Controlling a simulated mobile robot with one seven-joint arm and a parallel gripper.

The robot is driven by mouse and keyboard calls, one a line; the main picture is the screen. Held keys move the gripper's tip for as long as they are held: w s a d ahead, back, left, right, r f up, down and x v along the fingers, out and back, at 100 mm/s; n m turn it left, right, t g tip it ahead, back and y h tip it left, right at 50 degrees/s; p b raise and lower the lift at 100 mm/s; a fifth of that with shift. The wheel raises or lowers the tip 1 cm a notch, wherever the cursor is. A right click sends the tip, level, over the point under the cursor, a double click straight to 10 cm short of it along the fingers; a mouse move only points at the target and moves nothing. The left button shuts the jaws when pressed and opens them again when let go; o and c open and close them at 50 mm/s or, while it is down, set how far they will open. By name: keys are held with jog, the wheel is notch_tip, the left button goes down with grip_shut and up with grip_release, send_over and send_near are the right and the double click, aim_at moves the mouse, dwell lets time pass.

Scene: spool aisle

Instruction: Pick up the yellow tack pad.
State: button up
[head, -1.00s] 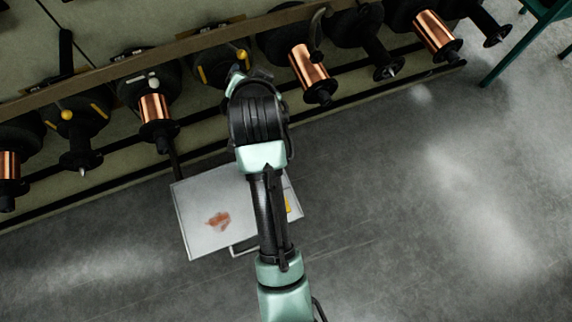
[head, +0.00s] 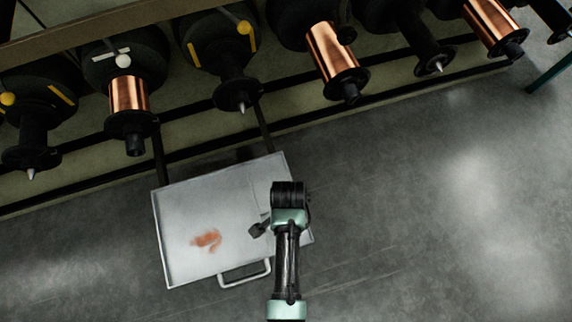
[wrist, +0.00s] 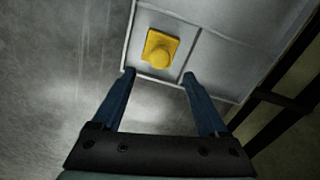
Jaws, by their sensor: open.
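The yellow tack pad (wrist: 160,48) shows in the wrist view as a square yellow piece with a rounded lump on its near side. It lies in a corner compartment of the pale grey tray (wrist: 225,50). My gripper (wrist: 159,74) is open, its two blue fingers spread, with the fingertips at the tray's edge and the pad beyond them, between their lines. Nothing is between the fingers. In the head view my arm covers the right part of the tray (head: 180,250), and the pad is hidden there.
A reddish-brown smear (head: 206,239) marks the tray's wide section. A handle (head: 245,273) sticks out of its near side. Behind stands a rack of spindles, some with copper spools (head: 333,55). Grey floor (head: 420,220) lies open to the right.

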jog(key=shift+f+b, duration=0.65)
jog(key=shift+f, duration=0.9)
notch_tip(320, 180, down, 5)
jog(key=b, duration=0.4)
jog(key=shift+s+a, duration=0.15)
grip_shut()
